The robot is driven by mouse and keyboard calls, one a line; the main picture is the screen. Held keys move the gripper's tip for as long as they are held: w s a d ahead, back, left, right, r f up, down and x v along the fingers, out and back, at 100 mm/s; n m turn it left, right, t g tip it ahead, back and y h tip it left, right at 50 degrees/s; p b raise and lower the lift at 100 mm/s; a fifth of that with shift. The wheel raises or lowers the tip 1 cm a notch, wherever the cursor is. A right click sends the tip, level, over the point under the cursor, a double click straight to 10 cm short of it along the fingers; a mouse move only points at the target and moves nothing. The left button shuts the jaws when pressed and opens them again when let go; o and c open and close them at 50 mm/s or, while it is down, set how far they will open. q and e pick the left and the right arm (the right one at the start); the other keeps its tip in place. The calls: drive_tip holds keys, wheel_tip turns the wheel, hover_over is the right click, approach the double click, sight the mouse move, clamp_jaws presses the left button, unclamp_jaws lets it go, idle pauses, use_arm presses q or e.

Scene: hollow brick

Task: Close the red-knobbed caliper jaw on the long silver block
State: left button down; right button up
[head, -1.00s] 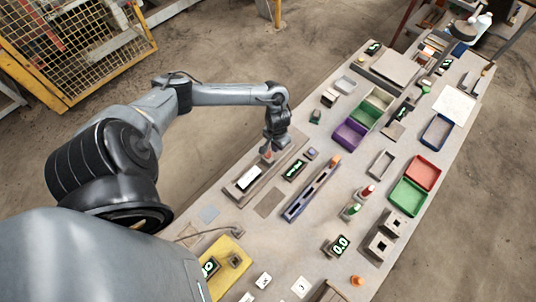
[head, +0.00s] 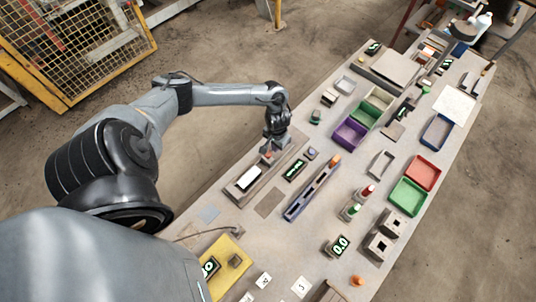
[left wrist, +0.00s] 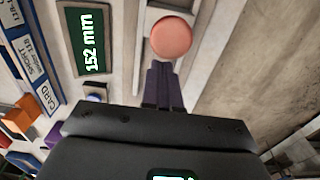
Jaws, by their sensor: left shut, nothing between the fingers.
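The long silver block (head: 249,177) lies in the grey caliper fixture (head: 238,198) in the head view, looking pale and bright. The caliper's red knob (head: 267,156) stands at the block's far end. It shows in the left wrist view as a round red cap (left wrist: 171,37) on a pale carriage. My left gripper (head: 267,149) is just beyond the knob in the head view. Its dark fingers (left wrist: 163,72) are together and empty, pointing at the knob's side; I cannot tell whether they touch the carriage. The block is out of the left wrist view. My right gripper is in no view.
A display (left wrist: 87,38) reading 152 mm stands beside the caliper. A blue slotted rail (head: 312,191) with an orange knob lies to the right. A purple bin (head: 349,134) and a green tray (head: 408,197) stand farther right. A grey plate (head: 270,203) lies flat beside the fixture.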

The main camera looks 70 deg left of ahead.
sight(267, 159)
use_arm(q)
drive_tip(key=shift+f, duration=0.2)
drive_tip(key=shift+f, duration=0.35)
drive_tip(key=shift+f+b, duration=0.4)
drive_tip(key=shift+f, duration=0.8)
drive_tip(key=shift+s, duration=0.1)
drive_tip(key=shift+s+d+r+p, duration=0.1)
drive_tip(key=shift+p, duration=0.2)
drive_tip(key=shift+s+d+p, duration=0.3)
drive_tip(key=shift+s+p, duration=0.35)
drive_tip(key=shift+s+d+p, duration=0.25)
drive_tip(key=shift+s+p, duration=0.4)
drive_tip(key=shift+s+d+p, duration=0.2)
drive_tip(key=shift+s+p, duration=0.25)
drive_tip(key=shift+s+d+p, duration=0.2)
drive_tip(key=shift+s+p, duration=0.2)
drive_tip(key=shift+s, duration=0.05)
drive_tip(key=shift+s+d+p, duration=0.25)
drive_tip(key=shift+s+p, duration=0.2)
drive_tip(key=shift+s, duration=0.05)
drive_tip(key=shift+s+d+p, duration=0.2)
drive_tip(key=shift+s+p, duration=0.25)
